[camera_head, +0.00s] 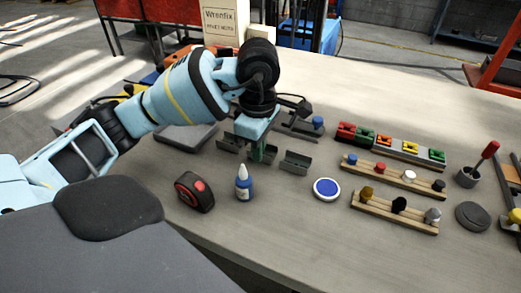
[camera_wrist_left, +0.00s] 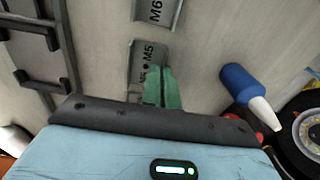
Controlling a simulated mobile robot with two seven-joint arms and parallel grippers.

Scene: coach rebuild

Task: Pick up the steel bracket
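Small grey U-shaped metal pieces stand on the bench. One piece (camera_head: 295,161) is to the right of my left gripper (camera_head: 262,153), another (camera_head: 229,143) to its left. I cannot tell which is the steel bracket. In the left wrist view, a grey piece marked M5 (camera_wrist_left: 147,52) lies right at the green fingertips (camera_wrist_left: 162,88), which hide part of it. A piece marked M6 (camera_wrist_left: 158,10) is farther up. The left fingers point down, close together, low over the bench. Whether they touch or hold the M5 piece is unclear. My right gripper is not in view.
A dark frame (camera_head: 302,127) is just behind the gripper. A blue glue bottle (camera_head: 244,184) and a tape measure (camera_head: 195,191) stand in front. A round blue-and-white tin (camera_head: 326,189), wooden racks (camera_head: 395,212) and coloured blocks (camera_head: 390,146) are to the right.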

